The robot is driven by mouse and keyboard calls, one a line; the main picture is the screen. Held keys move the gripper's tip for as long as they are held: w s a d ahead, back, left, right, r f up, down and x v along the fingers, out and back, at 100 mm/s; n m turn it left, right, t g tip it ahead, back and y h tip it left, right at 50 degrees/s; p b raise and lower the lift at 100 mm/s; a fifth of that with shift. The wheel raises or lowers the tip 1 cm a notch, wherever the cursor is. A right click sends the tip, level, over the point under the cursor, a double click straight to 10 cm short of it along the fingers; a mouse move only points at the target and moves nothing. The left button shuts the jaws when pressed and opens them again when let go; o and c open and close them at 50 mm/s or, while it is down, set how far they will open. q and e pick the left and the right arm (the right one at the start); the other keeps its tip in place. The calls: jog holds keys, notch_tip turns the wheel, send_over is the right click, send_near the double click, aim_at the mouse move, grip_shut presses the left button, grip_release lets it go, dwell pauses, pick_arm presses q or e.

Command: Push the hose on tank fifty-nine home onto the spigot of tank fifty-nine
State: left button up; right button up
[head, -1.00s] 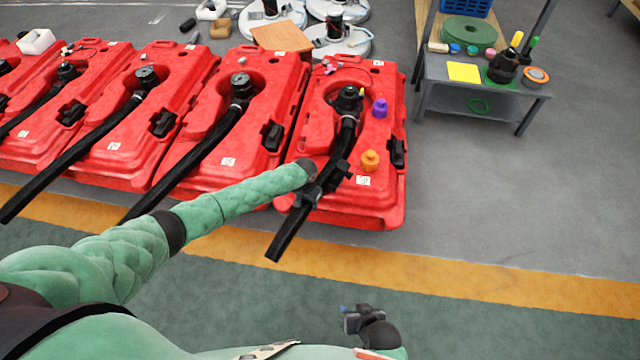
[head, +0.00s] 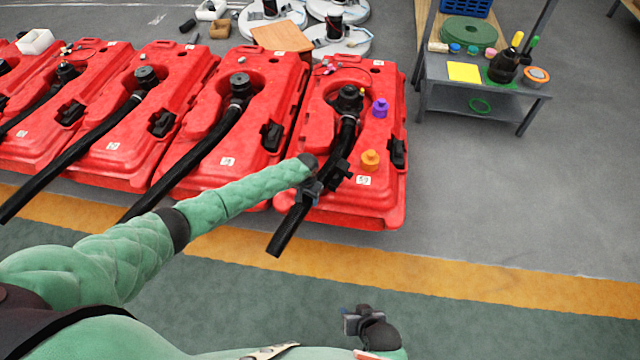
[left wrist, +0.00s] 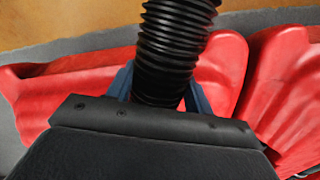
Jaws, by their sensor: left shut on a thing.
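Tank fifty-nine (head: 390,205) is the red tank at the right end of the row, with a small number label (head: 363,180). Its black ribbed hose (head: 290,228) runs from the black spigot fitting (head: 348,98) down over the tank's near edge. My left gripper (head: 325,188) is shut around the hose partway along it. In the left wrist view the hose (left wrist: 172,45) stands between the blue fingers (left wrist: 160,92). How far the hose end sits on the spigot is too small to tell. My right gripper (head: 356,320) is low in the head view, away from the tanks; its jaw state is unclear.
Several similar red tanks with hoses stand to the left. A purple piece (head: 380,108) and an orange piece (head: 370,160) sit on tank fifty-nine. A grey bench (head: 460,72) stands back right. The floor right of the tank is clear.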

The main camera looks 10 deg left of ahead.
pick_arm(q)
jog(key=shift+o, duration=0.2)
jog(key=shift+w+r, duration=0.1)
jog(key=shift+w, duration=0.6)
dwell(0.8)
jog(key=o, duration=1.6)
jog(key=shift+o, duration=0.2)
